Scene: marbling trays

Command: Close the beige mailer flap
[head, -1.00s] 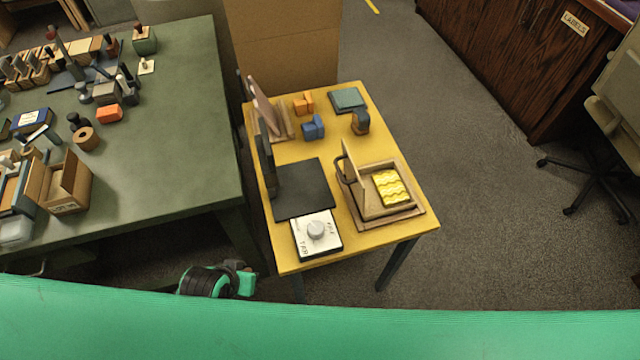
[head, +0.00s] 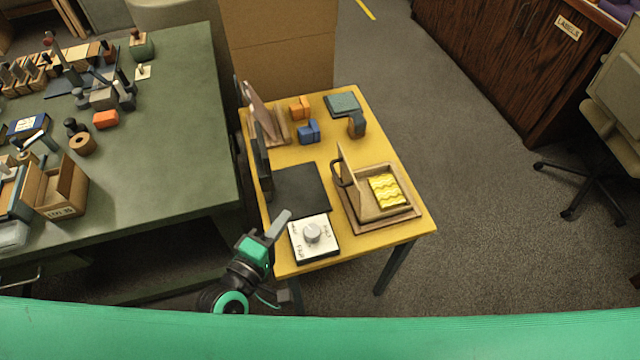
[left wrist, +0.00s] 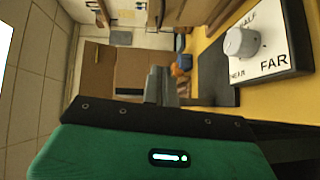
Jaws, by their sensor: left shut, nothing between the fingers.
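The beige mailer (head: 408,217) lies near the front right of the yellow table, with a yellow wavy-patterned sheet (head: 386,189) inside. Its beige flap (head: 357,187) stands raised along its left side, with a dark loop handle on its outer face. My left gripper (head: 282,222) is shut and empty, at the table's front left edge beside the white dial box. It is left of the flap and apart from it. In the left wrist view its closed fingers (left wrist: 161,86) point ahead; I cannot make out the mailer there. My right gripper is not in view.
The white dial box (head: 314,238) stands between my left gripper and the mailer. A dark case (head: 300,190) with a raised lid lies behind it. A brownish lidded case (head: 275,135), blue and orange blocks (head: 308,132) are farther back. A green table (head: 180,150) stands left.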

